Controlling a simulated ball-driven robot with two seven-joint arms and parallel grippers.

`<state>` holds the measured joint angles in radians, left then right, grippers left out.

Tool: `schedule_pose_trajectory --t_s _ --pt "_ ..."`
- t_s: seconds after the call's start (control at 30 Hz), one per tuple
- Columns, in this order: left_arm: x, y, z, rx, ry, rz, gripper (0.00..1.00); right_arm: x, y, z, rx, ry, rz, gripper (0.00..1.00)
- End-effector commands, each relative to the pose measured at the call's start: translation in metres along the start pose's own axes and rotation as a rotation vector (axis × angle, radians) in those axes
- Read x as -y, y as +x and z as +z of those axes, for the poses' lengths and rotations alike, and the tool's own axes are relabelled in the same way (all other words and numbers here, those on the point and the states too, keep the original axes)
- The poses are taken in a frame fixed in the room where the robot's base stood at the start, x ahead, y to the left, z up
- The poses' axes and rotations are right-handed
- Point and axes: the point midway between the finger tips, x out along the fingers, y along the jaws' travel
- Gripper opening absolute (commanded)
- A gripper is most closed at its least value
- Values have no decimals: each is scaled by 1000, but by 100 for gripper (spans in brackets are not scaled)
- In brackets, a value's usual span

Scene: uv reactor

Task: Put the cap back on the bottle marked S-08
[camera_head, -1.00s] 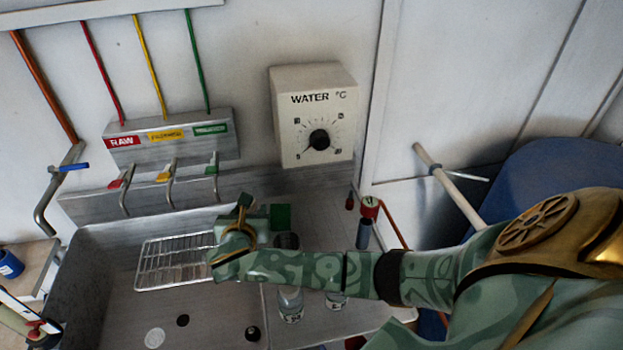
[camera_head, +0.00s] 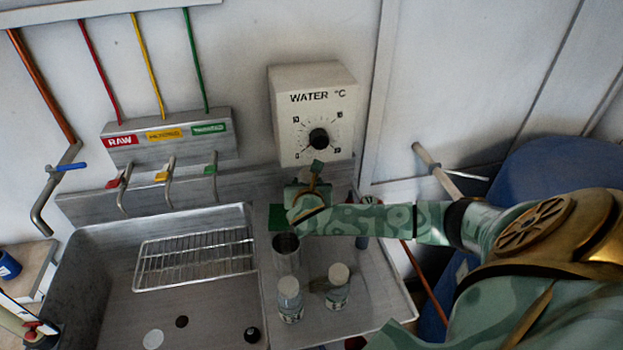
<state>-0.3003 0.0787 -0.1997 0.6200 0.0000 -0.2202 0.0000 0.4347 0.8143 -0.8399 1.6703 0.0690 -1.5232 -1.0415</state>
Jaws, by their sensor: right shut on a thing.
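My right gripper (camera_head: 303,212) is above the steel drainboard, just below the water dial box. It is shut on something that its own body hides. Two small clear bottles stand upright below it in the picture: a left bottle (camera_head: 290,303) and a right bottle (camera_head: 338,290). Each has a pale round top, and I cannot tell whether that is a cap. Their labels are too small to read for sure, so I cannot tell which is S-08. My left gripper is not in view.
A clear cylindrical vessel (camera_head: 287,255) stands just below the gripper. The sink (camera_head: 110,312) on the left has a wire rack (camera_head: 195,258), a white disc (camera_head: 153,339) and dark round spots. The water dial box (camera_head: 313,110) is on the wall behind.

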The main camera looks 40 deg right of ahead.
Motion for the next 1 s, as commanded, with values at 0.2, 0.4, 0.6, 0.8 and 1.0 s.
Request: schedule_pose_trajectory --t_s 0.2,0.4,0.6,0.8,1.0 --pt "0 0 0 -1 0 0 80 0 0 1 2 0 0 0" --pt "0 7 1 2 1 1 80 10 11 -8 0 0 -1 0" --pt "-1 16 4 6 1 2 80 10 20 -31 1 0 0 0" --pt "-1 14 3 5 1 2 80 10 20 -29 1 1 0 0" --pt "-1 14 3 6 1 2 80 10 20 -32 1 1 0 62"
